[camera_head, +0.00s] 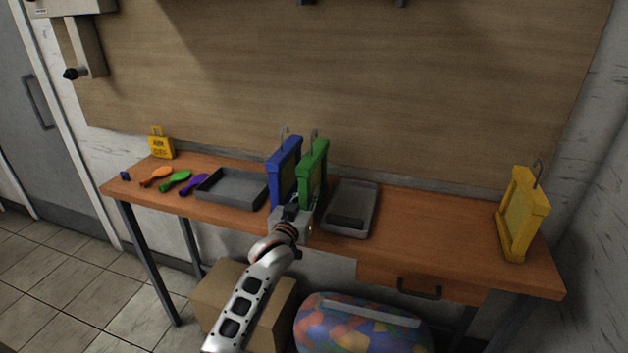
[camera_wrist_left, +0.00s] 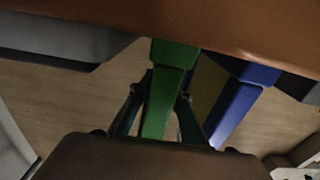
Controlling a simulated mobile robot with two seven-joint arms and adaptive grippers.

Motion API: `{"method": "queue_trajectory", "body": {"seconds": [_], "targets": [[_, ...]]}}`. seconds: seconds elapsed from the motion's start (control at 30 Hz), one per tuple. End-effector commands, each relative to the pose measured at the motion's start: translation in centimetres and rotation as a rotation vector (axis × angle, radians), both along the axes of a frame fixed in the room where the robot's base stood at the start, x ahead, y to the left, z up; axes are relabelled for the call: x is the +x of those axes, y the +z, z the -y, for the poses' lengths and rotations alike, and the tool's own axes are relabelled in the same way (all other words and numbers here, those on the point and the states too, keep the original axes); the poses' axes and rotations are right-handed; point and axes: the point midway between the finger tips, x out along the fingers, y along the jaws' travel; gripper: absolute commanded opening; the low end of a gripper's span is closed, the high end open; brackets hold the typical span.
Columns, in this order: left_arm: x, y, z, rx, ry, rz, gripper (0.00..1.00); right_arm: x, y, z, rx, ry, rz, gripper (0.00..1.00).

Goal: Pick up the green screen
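The green screen (camera_head: 312,172) is an upright green frame with a hook on top, on the wooden table beside the blue screen (camera_head: 285,172). My left gripper (camera_head: 291,207) is at its front and covers its lower part. In the left wrist view the green screen (camera_wrist_left: 160,90) lies between the two fingers of the left gripper (camera_wrist_left: 166,85). The fingertips are against its sides or very close; I cannot tell if they press on it. The blue screen (camera_wrist_left: 240,95) is just right of the fingers there. My right gripper is not in view.
A dark grey tray (camera_head: 232,200) is left of the screens and a grey tray (camera_head: 368,205) right of them. A yellow screen (camera_head: 522,215) stands at the table's right end. A cardboard box (camera_head: 222,290) is under the table.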

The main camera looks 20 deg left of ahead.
Motion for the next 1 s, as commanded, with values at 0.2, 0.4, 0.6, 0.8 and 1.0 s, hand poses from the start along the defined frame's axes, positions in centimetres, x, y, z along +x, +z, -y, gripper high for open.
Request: {"method": "queue_trajectory", "body": {"seconds": [0.2,0.4,0.6,0.8,1.0], "targets": [[0.0,0.0,0.0,0.000,0.000,0.000,0.00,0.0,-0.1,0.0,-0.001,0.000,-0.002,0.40],[0.0,0.1,0.0,0.000,0.000,0.002,0.00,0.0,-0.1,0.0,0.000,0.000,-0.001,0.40],[0.0,0.8,0.0,0.000,0.000,0.004,0.00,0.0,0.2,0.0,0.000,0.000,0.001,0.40],[0.0,3.5,0.0,0.000,-0.001,0.007,0.00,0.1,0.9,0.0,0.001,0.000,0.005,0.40],[0.0,8.5,0.0,0.000,0.000,0.010,0.00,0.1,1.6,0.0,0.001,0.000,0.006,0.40]]}}
